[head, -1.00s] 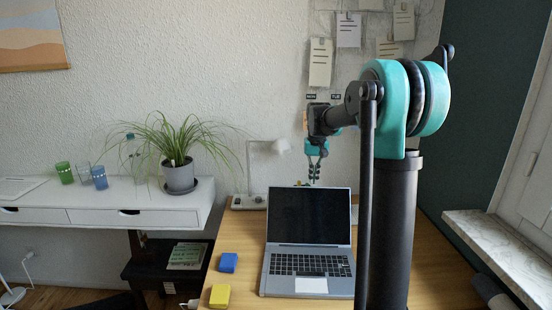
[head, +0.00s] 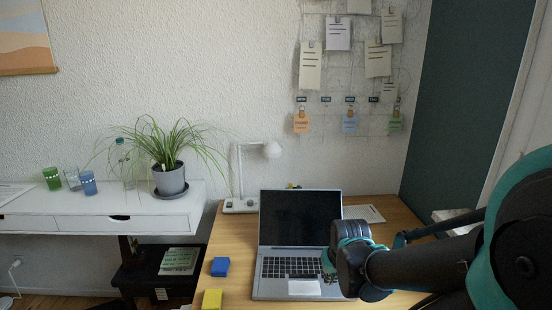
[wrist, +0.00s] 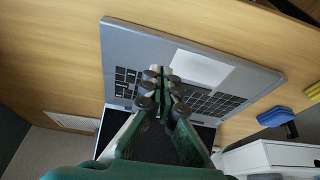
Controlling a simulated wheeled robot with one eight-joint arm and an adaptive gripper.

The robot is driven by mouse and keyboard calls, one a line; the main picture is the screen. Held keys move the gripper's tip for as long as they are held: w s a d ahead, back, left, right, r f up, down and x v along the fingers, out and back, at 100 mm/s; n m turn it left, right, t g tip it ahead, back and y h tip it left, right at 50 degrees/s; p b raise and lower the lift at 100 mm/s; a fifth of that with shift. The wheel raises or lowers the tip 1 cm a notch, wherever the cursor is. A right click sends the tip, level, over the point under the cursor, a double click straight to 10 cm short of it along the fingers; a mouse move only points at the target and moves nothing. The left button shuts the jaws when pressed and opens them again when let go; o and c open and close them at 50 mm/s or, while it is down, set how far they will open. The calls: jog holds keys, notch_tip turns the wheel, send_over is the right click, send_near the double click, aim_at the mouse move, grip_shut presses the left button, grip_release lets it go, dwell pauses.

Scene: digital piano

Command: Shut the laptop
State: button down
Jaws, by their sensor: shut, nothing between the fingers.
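The silver laptop (head: 274,290) stands open on the wooden desk, its dark screen (head: 298,217) raised and leaning slightly back. It also shows in the wrist view (wrist: 150,40), with the touchpad (wrist: 200,68) and keyboard in sight and part of the dark screen behind my fingers. My gripper (head: 328,268) is at the right part of the keyboard, in front of the screen. In the wrist view my gripper (wrist: 160,76) is shut and empty, its tips over the keyboard near the touchpad. I cannot tell whether they touch it.
A blue block (head: 220,266) and a yellow block (head: 212,299) lie left of the laptop. A white lamp (head: 271,150) stands behind it at the left, and a paper sheet (head: 364,213) lies to its right. A potted plant (head: 170,180) stands on the white side desk.

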jog(key=w+d+r+g, duration=0.15)
jog(key=w+r, duration=0.45)
jog(key=w, duration=0.8)
jog(key=w+d+r+m+g, duration=0.1)
jog(key=w+r+g, duration=0.2)
jog(key=w+r, duration=0.7)
jog(key=w+d+r+g, duration=0.2)
jog(key=w+r+g, duration=0.1)
jog(key=w, duration=1.4)
jog(key=s+f, duration=0.6)
jog(key=f, duration=0.1)
jog(key=shift+a, duration=0.45)
